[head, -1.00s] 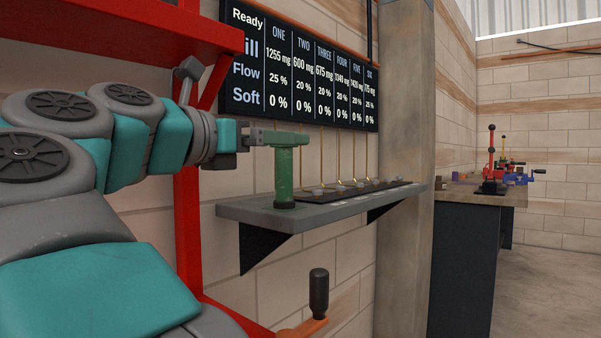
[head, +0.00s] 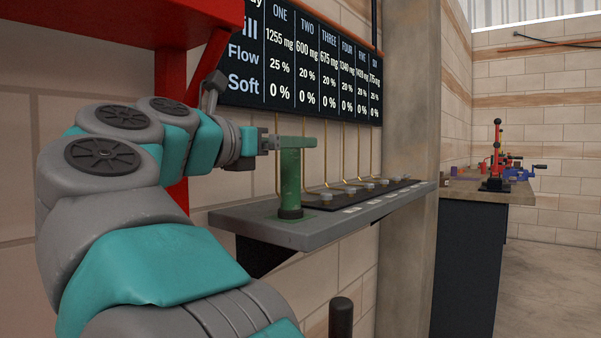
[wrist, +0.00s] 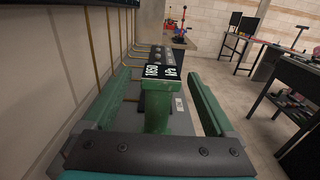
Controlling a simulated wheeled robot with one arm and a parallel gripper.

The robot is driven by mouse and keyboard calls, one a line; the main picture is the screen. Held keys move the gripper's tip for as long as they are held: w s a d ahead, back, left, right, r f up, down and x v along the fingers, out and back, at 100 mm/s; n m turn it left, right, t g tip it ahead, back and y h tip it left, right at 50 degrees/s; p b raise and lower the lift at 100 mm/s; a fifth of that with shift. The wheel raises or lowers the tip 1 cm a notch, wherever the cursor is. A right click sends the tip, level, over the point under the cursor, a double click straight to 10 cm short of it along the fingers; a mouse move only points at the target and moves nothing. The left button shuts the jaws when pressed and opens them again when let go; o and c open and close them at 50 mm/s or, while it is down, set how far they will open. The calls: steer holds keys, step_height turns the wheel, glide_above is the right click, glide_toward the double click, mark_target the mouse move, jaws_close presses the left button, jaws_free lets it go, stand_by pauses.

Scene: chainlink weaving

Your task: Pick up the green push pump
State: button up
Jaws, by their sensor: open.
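The green push pump (head: 290,182) stands upright on a dark round foot near the left end of the grey wall shelf. In the wrist view its green body (wrist: 157,117) lies between my fingers, with a black label with white characters at its far end. My gripper (head: 304,142) is open at the height of the pump's top. In the wrist view my gripper (wrist: 158,84) has one green finger on each side of the pump, with a visible gap on both sides. The head view hides part of the pump's top behind a finger.
The shelf (head: 262,230) carries a row of small grey knobs (head: 350,190) right of the pump, with thin brass pipes above. A black display board (head: 310,60) hangs on the wall. A red frame (head: 180,25) is at left. A workbench (head: 475,190) stands further back.

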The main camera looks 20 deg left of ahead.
steer(key=shift+x, duration=0.85)
steer(key=shift+s, duration=0.1)
jaws_close()
